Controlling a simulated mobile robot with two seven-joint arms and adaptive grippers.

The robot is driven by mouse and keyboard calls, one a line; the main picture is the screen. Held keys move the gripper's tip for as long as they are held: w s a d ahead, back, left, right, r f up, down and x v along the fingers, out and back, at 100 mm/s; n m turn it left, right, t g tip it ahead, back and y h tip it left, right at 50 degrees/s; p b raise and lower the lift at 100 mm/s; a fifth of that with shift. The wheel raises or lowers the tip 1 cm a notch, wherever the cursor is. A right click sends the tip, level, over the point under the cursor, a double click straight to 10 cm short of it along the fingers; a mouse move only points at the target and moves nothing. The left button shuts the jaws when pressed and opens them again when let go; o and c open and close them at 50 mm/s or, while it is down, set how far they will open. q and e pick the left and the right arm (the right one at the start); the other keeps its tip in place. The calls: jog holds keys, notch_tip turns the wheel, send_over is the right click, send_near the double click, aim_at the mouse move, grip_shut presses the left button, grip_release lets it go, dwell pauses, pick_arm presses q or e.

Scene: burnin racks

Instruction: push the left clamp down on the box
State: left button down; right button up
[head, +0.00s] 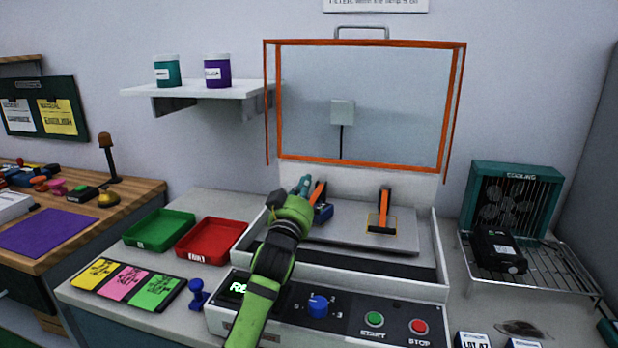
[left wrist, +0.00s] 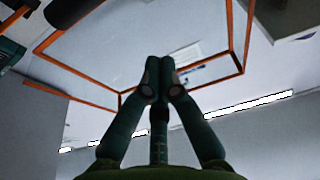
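The box (head: 436,275) is a white machine with an open top and a grey plate (head: 350,234) inside. Its orange-framed lid (head: 365,162) stands raised; the frame also shows in the left wrist view (left wrist: 75,70). The left clamp (head: 319,190) has an upright orange lever, partly hidden by my gripper, with a dark blue block (head: 323,213) by its foot. The right clamp (head: 385,205) stands upright on the plate. My left gripper (head: 305,184) is just left of the left clamp; contact cannot be told. Its fingers (left wrist: 160,62) are together, with nothing visible between them. My right gripper is not in view.
The front panel has a blue knob (head: 318,306), a green button (head: 374,319) and a red button (head: 419,326). Green (head: 160,244) and red trays (head: 208,255) lie left of the box. A wire rack (head: 540,280) with a black device (head: 498,251) stands right.

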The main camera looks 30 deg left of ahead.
pick_arm(q)
notch_tip(320, 180, up, 6)
jog(key=shift+r, duration=0.25)
dwell(0.5)
